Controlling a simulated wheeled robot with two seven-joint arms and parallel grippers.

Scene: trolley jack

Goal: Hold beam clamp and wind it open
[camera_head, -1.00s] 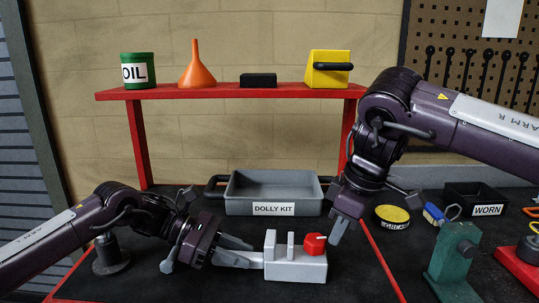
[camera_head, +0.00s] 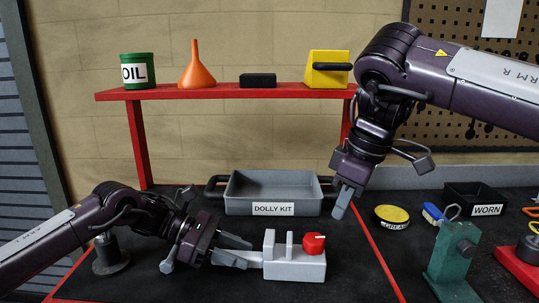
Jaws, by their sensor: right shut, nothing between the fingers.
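The beam clamp (camera_head: 295,268) is a light grey block with two upright jaws and a red knob (camera_head: 314,243) on its right end. It lies low in the middle, on the dark bench. A grey bar runs from its left end to my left gripper (camera_head: 241,254), whose fingers lie on either side of this bar and are shut on it. My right gripper (camera_head: 342,203) is shut and empty, up and to the right of the red knob and apart from it. The gap between the jaws is small.
To the right are a yellow-lidded tin (camera_head: 391,215), a WORN box (camera_head: 487,209) and a green stand (camera_head: 453,262). A red shelf (camera_head: 225,92) runs across the back.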

